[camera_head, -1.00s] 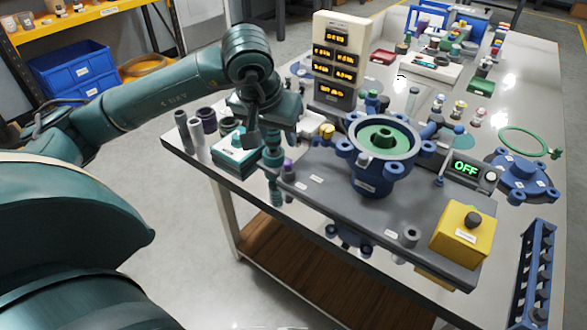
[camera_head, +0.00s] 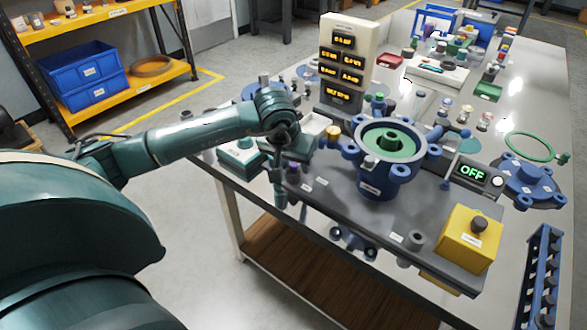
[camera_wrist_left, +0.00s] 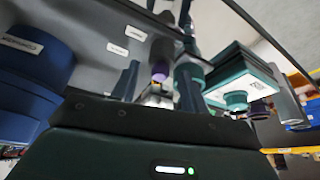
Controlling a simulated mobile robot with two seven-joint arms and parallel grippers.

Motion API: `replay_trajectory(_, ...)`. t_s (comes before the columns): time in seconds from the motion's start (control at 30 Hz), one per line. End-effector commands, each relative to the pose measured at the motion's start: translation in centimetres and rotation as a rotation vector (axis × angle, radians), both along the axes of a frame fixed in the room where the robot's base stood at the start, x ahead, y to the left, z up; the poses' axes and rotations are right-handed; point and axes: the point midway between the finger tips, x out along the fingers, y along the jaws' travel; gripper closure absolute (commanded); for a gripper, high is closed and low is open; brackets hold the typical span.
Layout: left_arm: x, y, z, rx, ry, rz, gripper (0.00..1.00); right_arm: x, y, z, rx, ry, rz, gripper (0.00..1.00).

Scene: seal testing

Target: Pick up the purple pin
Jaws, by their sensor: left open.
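The purple pin (camera_head: 293,170) shows as a small purple top near the left end of the dark grey plate, partly hidden by my left gripper. It also shows in the left wrist view (camera_wrist_left: 160,73), between the two fingers. My left gripper (camera_head: 281,192) points down beside the pin at the plate's left edge. It is open in the left wrist view (camera_wrist_left: 158,85), and I cannot tell whether either finger touches the pin. My right gripper is in neither view.
The blue round housing (camera_head: 383,170) stands on the grey plate (camera_head: 345,212) right of the gripper. A yellow box (camera_head: 471,238) sits at the plate's right end.

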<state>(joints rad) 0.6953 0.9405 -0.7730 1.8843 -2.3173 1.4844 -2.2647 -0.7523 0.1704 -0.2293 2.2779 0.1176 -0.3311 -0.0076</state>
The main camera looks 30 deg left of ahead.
Motion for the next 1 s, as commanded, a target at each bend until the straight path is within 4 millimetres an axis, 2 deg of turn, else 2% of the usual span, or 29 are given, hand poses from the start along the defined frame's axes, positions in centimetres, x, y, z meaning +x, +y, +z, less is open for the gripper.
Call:
replay_trajectory(0.13,-0.01,-0.01,0.03,0.000,0.000,0.000,0.56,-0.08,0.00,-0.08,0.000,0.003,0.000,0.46)
replay_trajectory(0.67,-0.02,0.00,0.07,0.000,0.000,0.001,0.99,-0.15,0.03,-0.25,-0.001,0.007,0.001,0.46)
replay_trajectory(1.0,0.04,0.02,0.67,-0.001,-0.002,0.001,1.00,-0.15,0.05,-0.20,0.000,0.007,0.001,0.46)
